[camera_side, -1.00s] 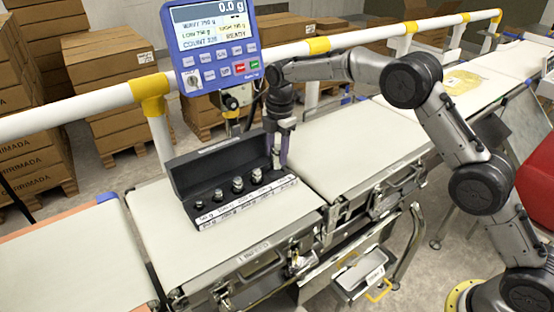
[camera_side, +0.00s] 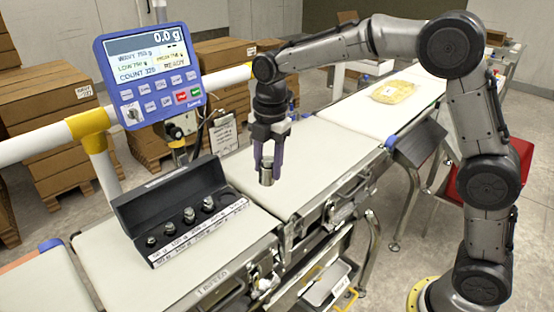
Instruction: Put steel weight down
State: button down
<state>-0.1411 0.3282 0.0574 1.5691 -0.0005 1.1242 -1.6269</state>
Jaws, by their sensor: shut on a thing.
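The steel weight (camera_side: 266,175) is a small shiny cylinder, upright between the fingers of my gripper (camera_side: 268,163). My gripper points down and is shut on it. The weight is over the left part of the middle belt section (camera_side: 315,150). I cannot tell whether its base touches the belt or hangs just above it. The black weight case (camera_side: 140,206) lies open on the belt section to the left, with several smaller weights (camera_side: 190,215) standing in a row in it.
The blue display panel (camera_side: 155,75) reads 0.0 g and stands behind the belt, close to my arm. A white and yellow rail (camera_side: 225,78) runs behind. A yellow packet (camera_side: 391,91) lies farther along the belt. The middle belt section is clear right of the weight.

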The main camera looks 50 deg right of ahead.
jog(key=shift+d+n, duration=0.2)
jog(key=shift+n, duration=0.2)
jog(key=s+d+f+m, duration=0.1)
jog(key=s+d, duration=0.1)
jog(key=d, duration=1.4)
jog(key=shift+g+h, duration=0.3)
jog(key=w+d+f, duration=0.1)
jog(key=w+f, duration=0.2)
jog(key=w, duration=0.1)
jog(key=w+d+f, duration=0.1)
jog(key=w+f, duration=0.1)
jog(key=w, duration=0.2)
jog(key=w+d+f, duration=0.1)
jog(key=w+f, duration=0.2)
jog(key=w, duration=0.1)
jog(key=shift+w+d+f, duration=0.2)
jog(key=shift+w+f, duration=0.1)
jog(key=shift+f, duration=0.05)
jog(key=shift+w+d+f, duration=0.1)
jog(key=shift+w+f, duration=0.35)
jog(key=shift+f, duration=1.65)
jog(key=shift+c, duration=1.9)
grip_release()
jog(key=shift+f, duration=0.25)
